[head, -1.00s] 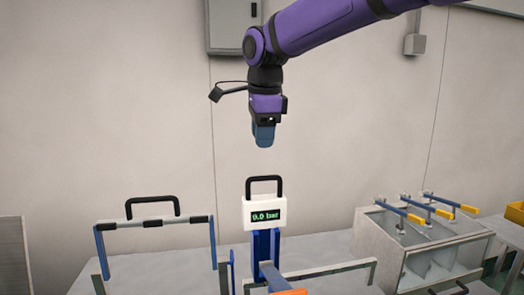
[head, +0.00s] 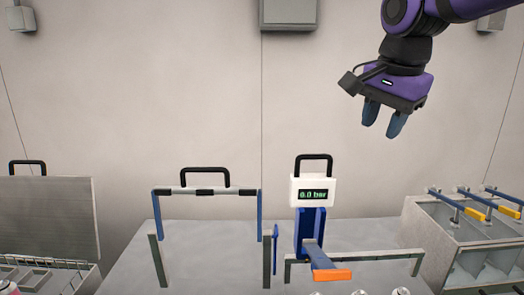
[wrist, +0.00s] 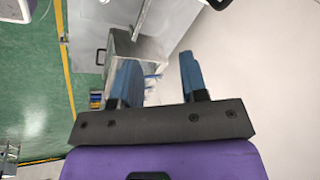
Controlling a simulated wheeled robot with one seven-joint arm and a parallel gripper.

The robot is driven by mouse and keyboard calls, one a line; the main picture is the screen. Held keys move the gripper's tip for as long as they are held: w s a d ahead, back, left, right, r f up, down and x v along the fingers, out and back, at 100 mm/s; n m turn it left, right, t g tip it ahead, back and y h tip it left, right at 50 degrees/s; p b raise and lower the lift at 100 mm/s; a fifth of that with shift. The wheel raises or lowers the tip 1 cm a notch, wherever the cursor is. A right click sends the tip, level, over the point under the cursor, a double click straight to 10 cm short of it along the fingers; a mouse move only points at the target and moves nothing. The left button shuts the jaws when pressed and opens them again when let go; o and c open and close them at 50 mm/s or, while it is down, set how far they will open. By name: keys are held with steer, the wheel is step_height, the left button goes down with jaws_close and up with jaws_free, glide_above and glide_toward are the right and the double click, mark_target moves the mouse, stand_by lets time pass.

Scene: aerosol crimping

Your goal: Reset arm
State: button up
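My gripper (head: 384,118) hangs at the upper right of the head view, high above the bench and apart from everything. Its two blue fingers are spread with a gap between them and nothing in it. In the wrist view my gripper (wrist: 158,82) also shows both blue fingers apart and empty. My purple arm reaches in from the top right corner.
A gauge (head: 312,192) reading 0.0 bar stands on a blue post, with an orange-ended lever (head: 330,274) before it. A metal frame (head: 207,191) stands to its left. A grey box with yellow-handled clamps (head: 470,236) is at right. The bench (head: 215,270) holds these.

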steer(key=s+d+f+n+t, duration=0.1)
steer(key=s+d+f+n, duration=0.3)
steer(key=s, duration=0.4)
steer(key=s+d+f+n+t, duration=0.1)
steer(key=s+d+f+n, duration=0.3)
steer(key=s+n, duration=0.2)
steer(key=shift+s+d+f+n, duration=0.3)
steer(key=shift+s+d+n, duration=0.1)
steer(key=shift+s, duration=0.7)
